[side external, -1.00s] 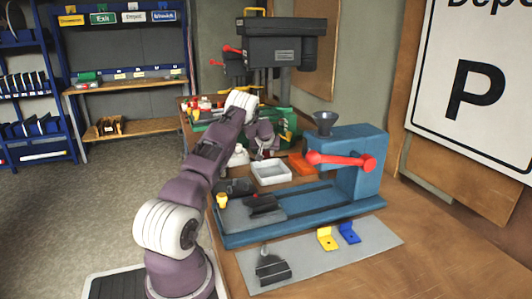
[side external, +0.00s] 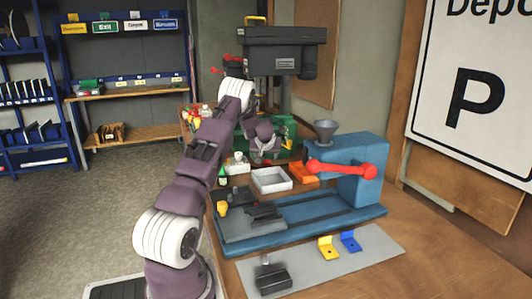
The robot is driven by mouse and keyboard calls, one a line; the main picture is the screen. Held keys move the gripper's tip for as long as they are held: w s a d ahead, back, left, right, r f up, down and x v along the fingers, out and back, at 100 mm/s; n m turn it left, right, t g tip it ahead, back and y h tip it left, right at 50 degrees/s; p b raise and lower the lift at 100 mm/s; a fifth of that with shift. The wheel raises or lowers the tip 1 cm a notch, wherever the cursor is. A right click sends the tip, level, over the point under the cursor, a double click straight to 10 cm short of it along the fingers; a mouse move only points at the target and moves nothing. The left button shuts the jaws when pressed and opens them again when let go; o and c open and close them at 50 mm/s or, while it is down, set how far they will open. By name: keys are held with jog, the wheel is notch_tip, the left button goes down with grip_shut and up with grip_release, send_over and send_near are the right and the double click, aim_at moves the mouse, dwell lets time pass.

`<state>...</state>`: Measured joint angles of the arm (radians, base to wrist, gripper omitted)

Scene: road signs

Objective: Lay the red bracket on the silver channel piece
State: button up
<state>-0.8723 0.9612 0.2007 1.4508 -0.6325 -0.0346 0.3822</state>
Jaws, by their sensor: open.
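No red bracket can be made out. A yellow bracket (side external: 327,247) and a blue bracket (side external: 350,241) stand side by side on a grey mat (side external: 372,256). A dark grey channel-like block (side external: 273,281) lies at the mat's near left end; I cannot tell if it is the silver channel piece. My gripper (side external: 265,157) is at the far end of my arm, over the bench behind the white tray (side external: 272,180). It is small and partly hidden in this view, and I see nothing held in it.
An orange tray (side external: 303,173) and a green-capped bottle (side external: 223,178) are behind. The bench at front right is clear.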

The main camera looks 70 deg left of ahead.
jog(key=v, duration=0.5)
jog(key=shift+s+d+r, duration=0.1)
jog(key=shift+d+r, duration=0.15)
jog(key=shift+r, duration=0.05)
jog(key=shift+o, duration=0.6)
jog(key=shift+s+d+r, duration=0.15)
jog(key=shift+d+r, duration=0.1)
